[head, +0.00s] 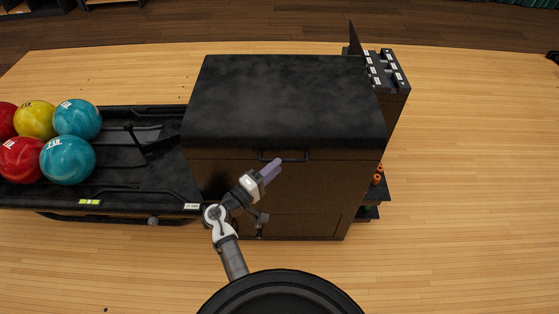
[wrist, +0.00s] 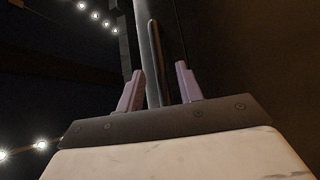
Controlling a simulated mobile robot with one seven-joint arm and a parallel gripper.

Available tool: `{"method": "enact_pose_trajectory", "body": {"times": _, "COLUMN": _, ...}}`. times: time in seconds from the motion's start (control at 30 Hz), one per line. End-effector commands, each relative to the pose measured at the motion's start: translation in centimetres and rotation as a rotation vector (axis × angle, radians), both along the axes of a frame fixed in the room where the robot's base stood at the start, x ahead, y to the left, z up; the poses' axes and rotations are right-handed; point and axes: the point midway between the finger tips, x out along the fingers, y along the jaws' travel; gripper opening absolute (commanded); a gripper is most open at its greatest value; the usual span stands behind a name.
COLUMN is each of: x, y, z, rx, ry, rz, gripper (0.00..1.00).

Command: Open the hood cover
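The hood cover (head: 285,95) is a black, slightly worn lid lying closed over the right part of the ball return. A dark bar handle (head: 293,156) sits on its front edge. My gripper (head: 272,169) is in front of the cover, its purplish fingers at the left end of the handle. In the wrist view, my gripper (wrist: 158,85) has its two fingers apart, with a dark bar (wrist: 154,50), seemingly the handle, standing between them. A gap shows between the bar and the right finger. Whether the left finger touches it, I cannot tell.
Several red, yellow and teal bowling balls (head: 67,160) lie on the black rack (head: 135,185) left of the hood. A dark unit with a labelled top (head: 388,70) stands behind its right side. The wooden floor (head: 460,200) is clear to the right.

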Motion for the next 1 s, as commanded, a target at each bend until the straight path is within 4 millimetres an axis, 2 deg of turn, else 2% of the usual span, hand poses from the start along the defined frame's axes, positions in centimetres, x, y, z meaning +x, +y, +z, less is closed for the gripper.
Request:
{"method": "enact_pose_trajectory", "body": {"times": 0.2, "x": 1.6, "y": -1.6, "z": 0.4, "rx": 0.001, "ry": -0.001, "rz": -0.001, "gripper": 0.36}}
{"method": "enact_pose_trajectory", "body": {"times": 0.53, "x": 1.9, "y": -1.9, "z": 0.3, "rx": 0.001, "ry": -0.001, "rz": 0.0, "gripper": 0.36}}
{"method": "enact_pose_trajectory", "body": {"times": 0.57, "x": 1.9, "y": -1.9, "z": 0.3, "rx": 0.001, "ry": -0.001, "rz": 0.0, "gripper": 0.35}}
{"method": "enact_pose_trajectory", "body": {"times": 0.83, "x": 1.9, "y": -1.9, "z": 0.3, "rx": 0.001, "ry": -0.001, "rz": 0.0, "gripper": 0.0}}
{"method": "enact_pose_trajectory", "body": {"times": 1.0, "x": 1.9, "y": -1.9, "z": 0.3, "rx": 0.001, "ry": -0.001, "rz": 0.0, "gripper": 0.0}}
